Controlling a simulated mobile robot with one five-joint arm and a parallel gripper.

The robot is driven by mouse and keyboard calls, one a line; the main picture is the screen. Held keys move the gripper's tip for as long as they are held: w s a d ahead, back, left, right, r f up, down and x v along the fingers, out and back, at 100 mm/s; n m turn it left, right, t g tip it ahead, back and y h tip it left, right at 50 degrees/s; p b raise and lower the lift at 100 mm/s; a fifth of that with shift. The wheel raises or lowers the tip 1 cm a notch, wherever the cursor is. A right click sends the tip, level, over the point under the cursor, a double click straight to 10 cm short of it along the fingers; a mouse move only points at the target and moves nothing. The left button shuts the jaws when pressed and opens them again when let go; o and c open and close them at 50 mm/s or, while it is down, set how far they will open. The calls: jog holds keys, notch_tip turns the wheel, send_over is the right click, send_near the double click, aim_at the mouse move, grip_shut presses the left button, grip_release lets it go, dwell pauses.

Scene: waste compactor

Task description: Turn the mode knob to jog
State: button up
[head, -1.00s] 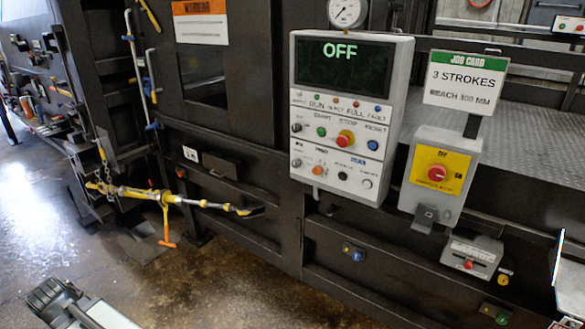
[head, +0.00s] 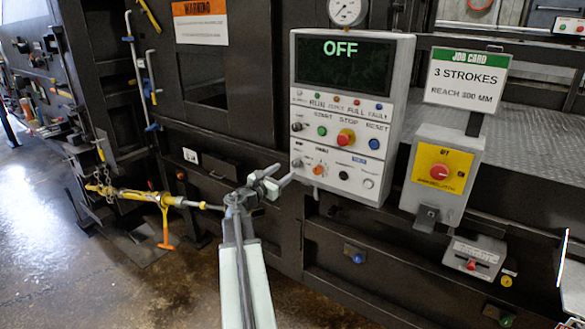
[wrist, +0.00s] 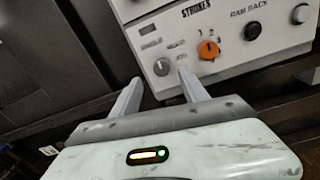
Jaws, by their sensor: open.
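The control panel (head: 350,110) is a light grey box whose display reads OFF. Its lower row has a small grey knob (head: 297,163) at the left and an orange knob (head: 318,170) beside it. The grey knob (wrist: 162,68) and the orange knob (wrist: 208,49) also show in the wrist view. I cannot read which one is labelled mode, nor its setting. My gripper (head: 283,177) is open and empty, just left of the panel's lower left corner. In the wrist view the grey knob appears between the fingertips (wrist: 159,78); contact is not visible.
A red stop button (head: 345,138) sits above the lower row. A black button (head: 343,175) and a pale button (head: 369,183) are right of the orange knob. A yellow-plated red switch box (head: 438,172) hangs at the right. A yellow bar (head: 140,194) is at left.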

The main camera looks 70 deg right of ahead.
aim_at(294, 164)
jog(key=x, duration=0.7)
jog(key=shift+c, duration=0.3)
